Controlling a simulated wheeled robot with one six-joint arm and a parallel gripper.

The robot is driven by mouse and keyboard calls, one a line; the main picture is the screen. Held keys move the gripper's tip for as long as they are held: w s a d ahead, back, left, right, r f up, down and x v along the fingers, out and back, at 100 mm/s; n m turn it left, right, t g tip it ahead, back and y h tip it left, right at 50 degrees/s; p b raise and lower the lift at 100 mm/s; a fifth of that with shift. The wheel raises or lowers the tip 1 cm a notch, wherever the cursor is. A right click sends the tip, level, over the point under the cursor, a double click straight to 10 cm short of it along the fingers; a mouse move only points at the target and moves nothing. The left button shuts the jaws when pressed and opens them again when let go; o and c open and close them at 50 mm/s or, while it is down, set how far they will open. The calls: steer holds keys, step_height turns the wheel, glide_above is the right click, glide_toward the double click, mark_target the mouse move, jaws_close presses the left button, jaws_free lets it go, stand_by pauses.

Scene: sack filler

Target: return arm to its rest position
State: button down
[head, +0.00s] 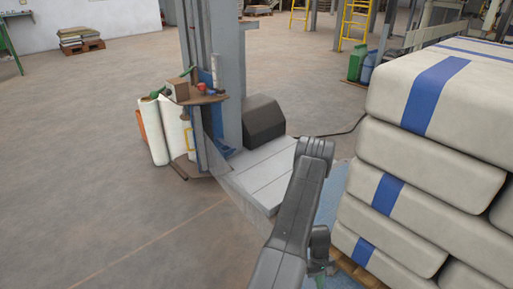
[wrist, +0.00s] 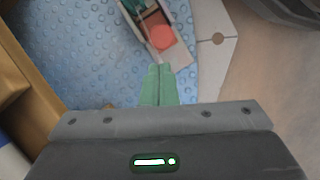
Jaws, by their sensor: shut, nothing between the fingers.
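My gripper (wrist: 157,86) shows in the wrist view as two green fingers pressed together with nothing between them. It points down over a blue dimpled surface (wrist: 85,45). Just beyond the fingertips is a small pale tray-like item (wrist: 182,52) with a red round piece (wrist: 161,37) and a green piece in or on it; I cannot tell how far below it is. In the head view my dark grey arm reaches up from the bottom centre and bends downward. The gripper itself is mostly hidden there behind the arm.
A tall stack of cream sacks with blue stripes (head: 434,92) stands close on the right of my arm. A grey column (head: 228,75) with a small loaded shelf (head: 200,97) and white rolls (head: 153,130) stands ahead. Open concrete floor (head: 85,190) lies to the left.

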steer(key=b+x, duration=0.1)
steer(key=x, duration=0.3)
steer(key=shift+f, duration=0.1)
steer(key=w+a, duration=0.1)
steer(key=w+a+p, duration=0.1)
steer(key=w+a, duration=0.1)
steer(key=shift+w+r, duration=0.2)
steer(key=shift+w, duration=0.15)
steer(key=w, duration=0.1)
steer(key=w+p, duration=0.1)
steer(key=w, duration=0.1)
steer(key=shift+a+r, duration=0.15)
steer(key=shift+a, duration=0.15)
steer(key=p+v, duration=0.3)
steer(key=v, duration=0.7)
steer(key=shift+s+d+f+t+y+b, duration=0.15)
steer(key=shift+s+d, duration=0.1)
steer(key=shift+s, duration=0.35)
steer(key=shift+s+d+t+y+b, duration=0.1)
steer(key=shift+s+d, duration=0.2)
steer(key=shift+s, duration=0.3)
steer(key=shift+s+d+f+t+y+b, duration=0.15)
steer(key=shift+s+d, duration=0.1)
steer(key=shift+s, duration=0.3)
steer(key=shift+r, duration=0.15)
